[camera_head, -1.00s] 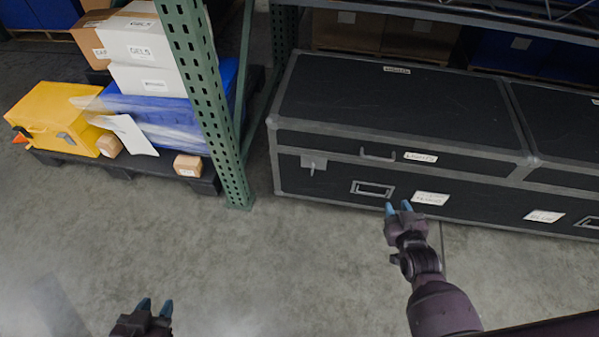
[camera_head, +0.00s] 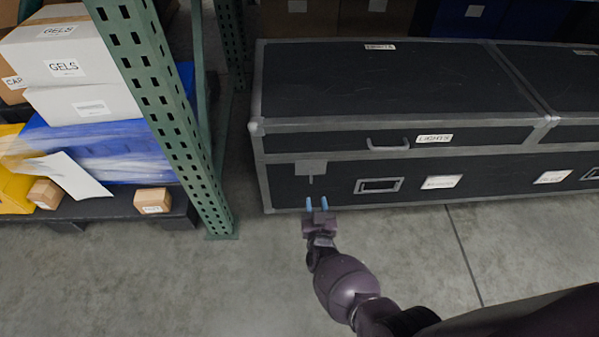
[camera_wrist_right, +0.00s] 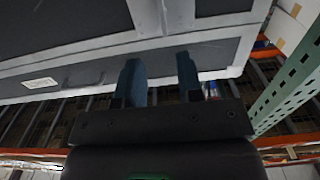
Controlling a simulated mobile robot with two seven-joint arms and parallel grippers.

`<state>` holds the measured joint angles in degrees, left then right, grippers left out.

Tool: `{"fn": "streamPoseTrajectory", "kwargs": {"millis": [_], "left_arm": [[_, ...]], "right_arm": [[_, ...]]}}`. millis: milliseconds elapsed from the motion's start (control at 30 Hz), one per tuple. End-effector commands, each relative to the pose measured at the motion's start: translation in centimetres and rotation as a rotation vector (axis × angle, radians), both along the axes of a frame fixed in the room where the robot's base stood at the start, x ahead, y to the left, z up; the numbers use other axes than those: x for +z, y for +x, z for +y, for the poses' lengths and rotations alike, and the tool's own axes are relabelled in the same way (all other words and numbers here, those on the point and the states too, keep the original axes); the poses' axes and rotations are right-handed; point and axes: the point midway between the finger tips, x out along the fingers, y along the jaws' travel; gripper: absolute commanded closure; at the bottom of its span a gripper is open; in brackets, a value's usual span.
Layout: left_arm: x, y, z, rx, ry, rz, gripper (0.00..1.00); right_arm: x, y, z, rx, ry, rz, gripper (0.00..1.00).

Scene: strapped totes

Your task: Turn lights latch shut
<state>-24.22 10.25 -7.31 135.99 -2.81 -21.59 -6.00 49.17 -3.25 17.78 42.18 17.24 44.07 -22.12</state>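The lights case (camera_head: 390,100) is a long black case with grey metal edges, its lid down and a "LIGHTS" label beside a lid handle. Its latch (camera_head: 311,169) is a grey plate near the front's left end, with a small tab pointing down. My right gripper (camera_head: 317,203) is in front of the case, just below the latch in the head view, its two blue fingers apart and nothing between them. The right wrist view shows these fingers (camera_wrist_right: 160,82) apart before the grey-edged case (camera_wrist_right: 75,50); I cannot tell whether they touch it. My left gripper is out of view.
A green perforated rack post (camera_head: 165,110) stands left of the case. Left of it, a dark pallet (camera_head: 90,207) carries white boxes (camera_head: 70,65), a blue wrapped tote (camera_head: 110,145) and small cartons. A second case adjoins on the right. The floor in front is clear.

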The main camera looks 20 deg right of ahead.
Motion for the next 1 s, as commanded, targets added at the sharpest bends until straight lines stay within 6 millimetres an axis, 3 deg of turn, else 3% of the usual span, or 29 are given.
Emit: {"fn": "streamPoseTrajectory", "kwargs": {"millis": [33, 267, 700, 1000], "left_arm": [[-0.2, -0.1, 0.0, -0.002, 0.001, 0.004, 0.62], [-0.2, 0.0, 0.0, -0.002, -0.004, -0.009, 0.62], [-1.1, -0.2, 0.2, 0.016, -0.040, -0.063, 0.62], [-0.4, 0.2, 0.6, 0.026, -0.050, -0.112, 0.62]], "right_arm": [[-0.8, -0.1, 0.2, -0.005, 0.000, 0.005, 0.66], [-0.5, 1.5, 0.0, -0.008, -0.001, -0.004, 0.66], [-0.8, 8.1, -2.0, -0.008, -0.001, 0.000, 0.66], [-0.5, 10.4, -2.6, -0.008, 0.000, -0.002, 0.66]]}}
